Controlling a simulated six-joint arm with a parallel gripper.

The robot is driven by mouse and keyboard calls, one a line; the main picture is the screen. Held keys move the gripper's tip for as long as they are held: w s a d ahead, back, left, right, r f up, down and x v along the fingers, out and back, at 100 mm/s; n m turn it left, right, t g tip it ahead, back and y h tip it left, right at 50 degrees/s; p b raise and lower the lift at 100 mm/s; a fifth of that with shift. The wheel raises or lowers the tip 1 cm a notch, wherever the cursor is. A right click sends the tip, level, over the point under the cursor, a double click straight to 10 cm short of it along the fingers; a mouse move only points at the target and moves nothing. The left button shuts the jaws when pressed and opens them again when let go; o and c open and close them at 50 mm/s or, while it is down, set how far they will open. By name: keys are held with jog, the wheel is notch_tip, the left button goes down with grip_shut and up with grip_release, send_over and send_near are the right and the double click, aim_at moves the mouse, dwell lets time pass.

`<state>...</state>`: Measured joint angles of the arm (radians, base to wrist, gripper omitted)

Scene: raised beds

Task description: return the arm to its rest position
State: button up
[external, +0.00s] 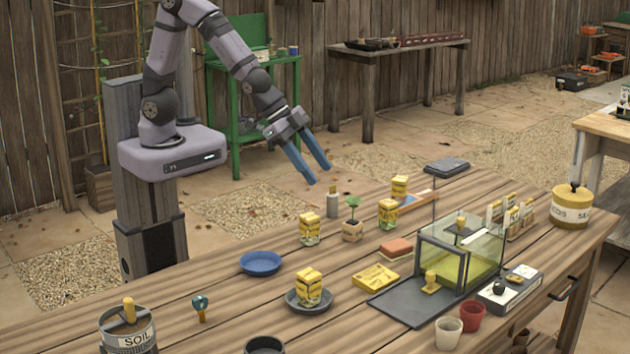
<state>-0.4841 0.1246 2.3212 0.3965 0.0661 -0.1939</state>
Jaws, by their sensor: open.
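My gripper (307,163) has two blue fingers that stand apart, with nothing between them. It hangs in the air above the back edge of the wooden table (215,315), pointing down and to the right. My arm rises from a base on a grey post at the left, bends over at the top and reaches down to the right. Below and right of the gripper are a small grey bottle (333,205) and a potted seedling (352,222); the fingers look clear of both.
Yellow packets (309,230) stand on the table, one on a dark saucer (291,302). A blue plate (260,263), a glass case (470,255), a SOIL tin (134,338) and a seeds canister (571,208) also stand there. A green shelf (226,113) is behind the arm.

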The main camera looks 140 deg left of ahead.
jog(key=s+d+r+m+g+h+p, duration=0.1)
jog(key=s+d+r+g+p, duration=0.2)
jog(key=s+d, duration=0.5)
jog(key=s+d+r+m+g+h+p, duration=0.2)
jog(key=s+d+r+g+p, duration=0.1)
jog(key=s+d, duration=0.6)
jog(key=d+r+p, duration=0.1)
jog(key=d+p, duration=0.1)
jog(key=d, duration=0.2)
jog(key=shift+r+h+p, duration=0.25)
jog(key=shift+h+p, duration=0.05)
jog(key=shift+p, duration=0.05)
